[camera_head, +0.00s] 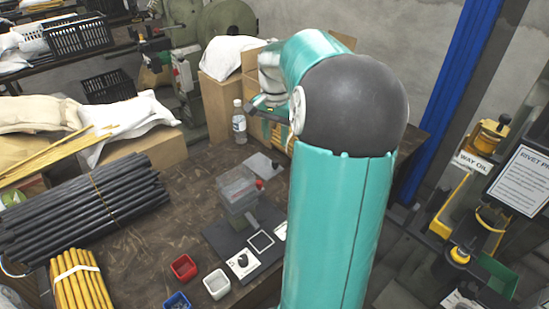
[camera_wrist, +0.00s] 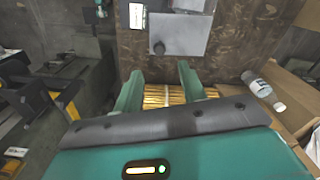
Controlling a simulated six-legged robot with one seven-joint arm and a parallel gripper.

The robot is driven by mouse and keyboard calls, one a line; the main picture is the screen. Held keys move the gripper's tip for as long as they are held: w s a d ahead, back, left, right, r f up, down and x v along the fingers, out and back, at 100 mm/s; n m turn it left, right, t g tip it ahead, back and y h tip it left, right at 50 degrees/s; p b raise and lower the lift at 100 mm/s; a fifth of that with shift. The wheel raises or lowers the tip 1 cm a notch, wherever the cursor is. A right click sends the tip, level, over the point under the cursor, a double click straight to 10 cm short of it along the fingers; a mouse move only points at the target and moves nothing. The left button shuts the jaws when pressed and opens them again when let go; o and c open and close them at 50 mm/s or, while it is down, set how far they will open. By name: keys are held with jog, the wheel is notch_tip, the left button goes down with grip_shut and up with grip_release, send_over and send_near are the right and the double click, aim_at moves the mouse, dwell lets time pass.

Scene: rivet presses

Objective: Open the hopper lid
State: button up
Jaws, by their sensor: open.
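A clear grey box, seemingly the hopper (camera_head: 238,187), stands on a dark base plate on the table in the head view. A small red knob (camera_head: 259,184) shows at its right side; I cannot clearly tell the lid from the box. Behind it lies a flat grey plate (camera_head: 260,165) with a dark knob. This plate (camera_wrist: 180,35) also shows at the top of the wrist view, with a pale part of the box at the frame's edge. My gripper (camera_wrist: 160,76) is open and empty, apart from the plate and the box. My arm hides much of it in the head view.
Yellow rods (camera_wrist: 165,95) show between and below my fingers. A water bottle (camera_head: 239,122) stands near the table's far edge. Red (camera_head: 184,267), white (camera_head: 216,284) and blue bins sit in front. Dark rods (camera_head: 85,205) fill the left. Bare tabletop lies left of the box.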

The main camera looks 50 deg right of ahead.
aim_at(276, 160)
notch_tip(276, 160, down, 9)
jog(key=shift+d+r, duration=0.1)
jog(key=shift+c, duration=0.2)
grip_shut()
